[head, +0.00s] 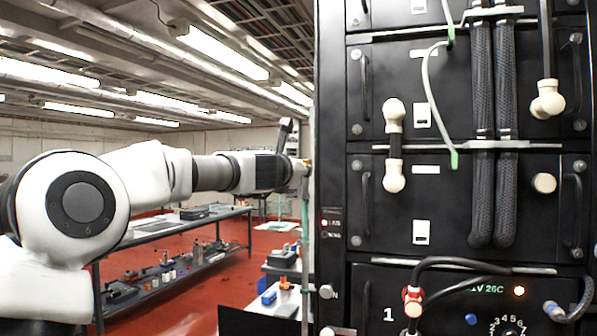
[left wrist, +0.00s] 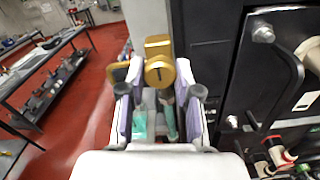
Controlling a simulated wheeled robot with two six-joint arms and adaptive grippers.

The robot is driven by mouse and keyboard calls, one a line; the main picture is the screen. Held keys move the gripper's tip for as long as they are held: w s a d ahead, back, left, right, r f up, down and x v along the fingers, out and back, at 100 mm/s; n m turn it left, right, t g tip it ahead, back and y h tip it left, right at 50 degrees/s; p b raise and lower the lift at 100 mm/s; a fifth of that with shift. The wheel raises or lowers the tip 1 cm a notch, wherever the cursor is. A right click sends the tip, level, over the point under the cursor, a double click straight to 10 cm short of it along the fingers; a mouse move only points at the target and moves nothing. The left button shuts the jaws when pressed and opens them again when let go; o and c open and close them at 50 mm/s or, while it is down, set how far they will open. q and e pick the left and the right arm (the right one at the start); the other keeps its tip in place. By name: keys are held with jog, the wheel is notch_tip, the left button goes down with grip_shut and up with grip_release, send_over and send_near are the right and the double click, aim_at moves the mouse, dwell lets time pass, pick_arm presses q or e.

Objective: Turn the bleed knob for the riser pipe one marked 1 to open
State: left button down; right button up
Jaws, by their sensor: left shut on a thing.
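In the left wrist view a brass bleed knob (left wrist: 160,73) with a short, dark upright mark on its face sits between the tips of my left gripper (left wrist: 160,78). The fingers are shut on the knob's sides. More brass fitting shows behind it. In the head view my left gripper (head: 298,172) reaches the left edge of the black rack, where only a little brass (head: 308,163) shows. A thin greenish riser pipe (head: 305,215) runs down below it. A number on this pipe cannot be read. My right gripper is in neither view.
The black battery rack (head: 333,120) stands close on the right, with handles, hoses (head: 482,130) and cream-coloured fittings (head: 394,145) in front. A lower panel bears a white "1" (head: 388,314). Benches (head: 185,232) stand behind on a red floor.

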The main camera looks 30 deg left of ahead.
pick_arm(q)
jog(key=shift+f, duration=0.2)
jog(key=c, duration=0.8)
grip_release()
jog(key=shift+r, duration=0.1)
jog(key=shift+r, duration=0.1)
